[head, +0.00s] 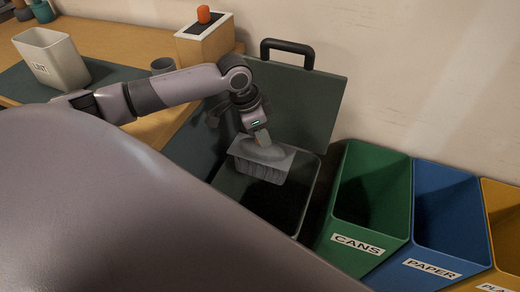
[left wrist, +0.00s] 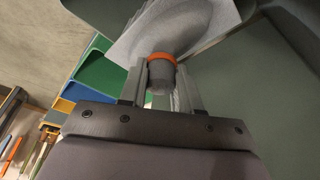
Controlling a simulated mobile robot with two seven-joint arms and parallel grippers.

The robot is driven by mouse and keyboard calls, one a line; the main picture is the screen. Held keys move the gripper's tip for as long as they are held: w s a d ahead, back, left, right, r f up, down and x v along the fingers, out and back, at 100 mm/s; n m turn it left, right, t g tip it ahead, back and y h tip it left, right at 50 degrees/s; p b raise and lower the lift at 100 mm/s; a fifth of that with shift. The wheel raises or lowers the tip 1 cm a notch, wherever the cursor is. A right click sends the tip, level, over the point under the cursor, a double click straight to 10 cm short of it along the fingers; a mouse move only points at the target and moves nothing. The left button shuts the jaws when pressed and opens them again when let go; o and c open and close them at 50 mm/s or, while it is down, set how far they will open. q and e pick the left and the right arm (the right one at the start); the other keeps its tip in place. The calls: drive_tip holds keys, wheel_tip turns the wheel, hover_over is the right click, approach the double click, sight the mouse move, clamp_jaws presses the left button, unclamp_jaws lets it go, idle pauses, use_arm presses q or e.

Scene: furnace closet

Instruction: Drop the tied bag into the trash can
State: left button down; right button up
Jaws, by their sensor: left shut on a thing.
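The tied bag (head: 259,158) is grey and pale, with a tied neck. My left gripper (head: 262,137) comes down from above and is shut on its neck. In the left wrist view the bag (left wrist: 185,28) spreads out beyond the fingers, with an orange band and a grey knob between them (left wrist: 163,82). The trash can (head: 309,195) is dark grey-green and open, its lid (head: 305,105) raised at the back against the wall. The bag hangs over its opening, around rim height; I cannot tell whether its lower part is inside. My right gripper is not in view.
Green CANS (head: 358,243), blue PAPER (head: 432,267) and yellow (head: 501,285) bins stand to the right. A wooden counter at the left holds a white LINT bin (head: 50,60), a grey cup (head: 163,65) and a box with an orange knob (head: 204,38).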

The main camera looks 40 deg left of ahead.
use_arm(q)
drive_tip(key=shift+f+b, duration=1.15)
drive_tip(key=shift+b, duration=0.05)
drive_tip(key=shift+r, duration=0.1)
drive_tip(key=c, duration=0.7)
unclamp_jaws()
drive_tip(key=shift+p+v, duration=0.65)
drive_tip(key=shift+v, duration=2.9)
